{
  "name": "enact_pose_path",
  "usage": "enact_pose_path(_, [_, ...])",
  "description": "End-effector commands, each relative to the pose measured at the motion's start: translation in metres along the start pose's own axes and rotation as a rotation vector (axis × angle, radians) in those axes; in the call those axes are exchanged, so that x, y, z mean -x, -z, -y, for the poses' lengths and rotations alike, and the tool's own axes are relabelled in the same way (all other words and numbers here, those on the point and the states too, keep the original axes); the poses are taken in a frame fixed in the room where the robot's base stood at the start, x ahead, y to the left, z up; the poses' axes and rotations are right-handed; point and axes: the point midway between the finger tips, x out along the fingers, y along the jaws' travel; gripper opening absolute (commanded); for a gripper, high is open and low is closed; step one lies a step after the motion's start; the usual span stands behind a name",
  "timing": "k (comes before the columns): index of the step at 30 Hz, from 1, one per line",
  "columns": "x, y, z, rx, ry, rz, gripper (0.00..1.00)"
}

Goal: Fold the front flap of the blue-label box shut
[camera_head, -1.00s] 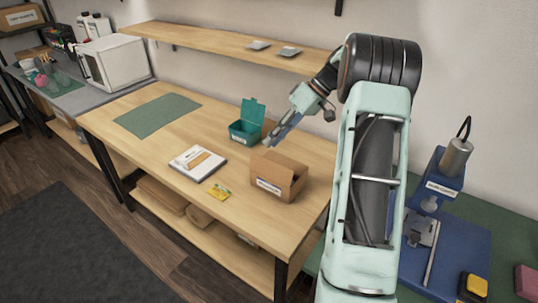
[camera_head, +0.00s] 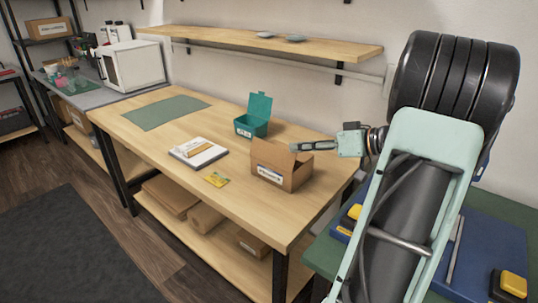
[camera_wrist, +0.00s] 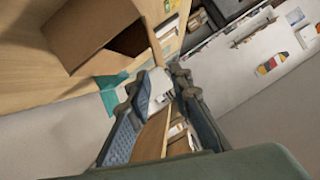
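The cardboard box (camera_head: 292,182) stands on the wooden workbench in the head view, with a white and blue label (camera_head: 268,174) on its front face. A brown flap (camera_head: 268,155) stands up above the labelled face, and the top looks open. The box also shows at the upper left of the wrist view (camera_wrist: 85,30), with a dark opening. My gripper (camera_head: 296,147) is by the top of the box, toward its back right; I cannot tell whether it touches. In the wrist view its two fingers (camera_wrist: 158,82) are apart, and I see no held object.
A teal bin (camera_head: 252,122) with its lid up stands behind the box. A green mat (camera_head: 166,112) lies farther left. A wall shelf (camera_head: 270,42) hangs above the workbench.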

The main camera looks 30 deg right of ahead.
Motion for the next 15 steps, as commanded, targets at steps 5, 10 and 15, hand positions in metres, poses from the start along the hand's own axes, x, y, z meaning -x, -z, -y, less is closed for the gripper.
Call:
enact_pose_path(5, [-0.034,-0.002,0.001,-0.001,0.006,0.003,0.2])
enact_pose_path(10, [-0.066,-0.002,0.001,-0.001,0.005,0.003,0.2])
enact_pose_path(15, [-0.088,-0.002,0.001,-0.002,0.004,0.003,0.2])
